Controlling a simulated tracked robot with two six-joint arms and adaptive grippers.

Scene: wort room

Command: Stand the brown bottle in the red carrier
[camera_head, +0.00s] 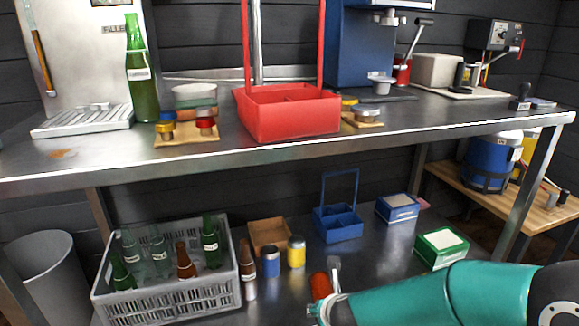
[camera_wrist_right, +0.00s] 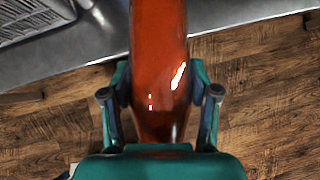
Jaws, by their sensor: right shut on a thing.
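The red carrier (camera_head: 292,122) stands on the upper steel bench, with a tall handle and a divided, empty-looking inside. My right gripper (camera_wrist_right: 160,100) is shut on the brown bottle (camera_wrist_right: 158,60), which looks orange-brown and glossy between the fingers. In the head view the bottle (camera_head: 319,286) shows as a short reddish piece in front of the lower shelf, below the bench and carrier; the rest of it is hidden or out of frame. My left gripper is not in view.
A grey crate (camera_head: 165,298) with green and brown bottles, another brown bottle (camera_head: 248,268), two small jars and a blue carrier (camera_head: 339,222) are on the lower shelf. A green bottle (camera_head: 141,85) and a sample board (camera_head: 187,137) stand left of the red carrier.

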